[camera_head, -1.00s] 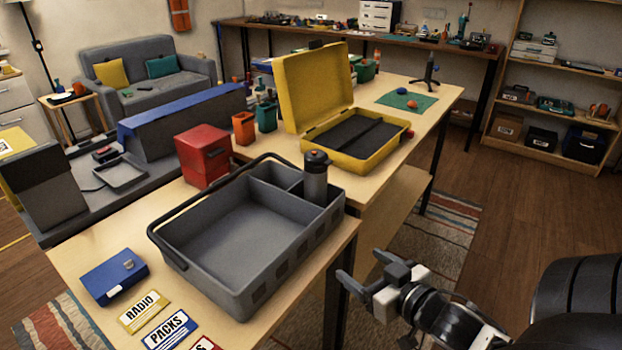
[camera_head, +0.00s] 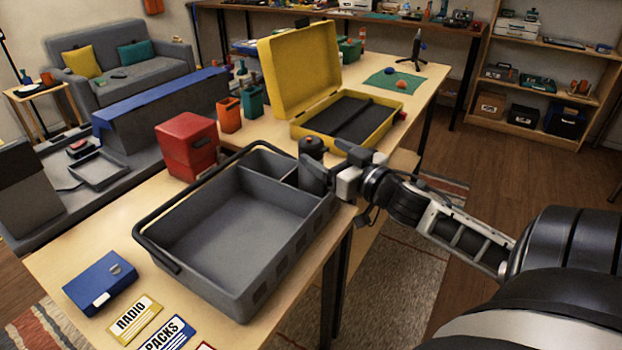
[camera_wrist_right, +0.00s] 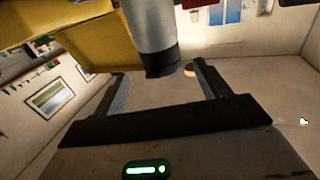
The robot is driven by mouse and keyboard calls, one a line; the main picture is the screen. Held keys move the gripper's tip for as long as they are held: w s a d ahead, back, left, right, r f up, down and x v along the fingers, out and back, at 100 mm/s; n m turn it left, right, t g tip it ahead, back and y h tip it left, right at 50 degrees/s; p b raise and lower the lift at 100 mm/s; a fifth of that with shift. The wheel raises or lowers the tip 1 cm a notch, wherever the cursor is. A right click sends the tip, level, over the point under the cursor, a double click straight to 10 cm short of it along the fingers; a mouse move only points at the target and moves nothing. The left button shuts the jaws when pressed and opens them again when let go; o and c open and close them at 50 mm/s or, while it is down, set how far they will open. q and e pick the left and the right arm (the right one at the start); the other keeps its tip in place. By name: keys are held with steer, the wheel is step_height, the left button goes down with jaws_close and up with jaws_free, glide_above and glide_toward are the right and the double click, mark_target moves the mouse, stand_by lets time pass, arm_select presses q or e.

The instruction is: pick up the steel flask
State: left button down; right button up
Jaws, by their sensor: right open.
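The steel flask (camera_head: 313,147), grey with a dark cap, stands upright in the back right compartment of the grey carry tray (camera_head: 238,297). My right gripper (camera_head: 326,180) is at the tray's right side, close against the flask in the head view and hiding part of its body. In the right wrist view the flask (camera_wrist_right: 155,32) appears cap downward, in line with the gap between the two spread fingers of the right gripper (camera_wrist_right: 160,75). The gripper is open and holds nothing; whether a finger touches the flask I cannot tell. My left gripper is not in view.
An open yellow case (camera_head: 377,143) lies behind the flask. A red box (camera_head: 187,145) and orange and green holders stand behind the tray. A blue box (camera_head: 100,283) and label cards (camera_head: 135,317) lie at the front left. The tray's large compartment is empty.

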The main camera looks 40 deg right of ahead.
steer(key=w, duration=0.5)
steer(key=shift+w, duration=0.1)
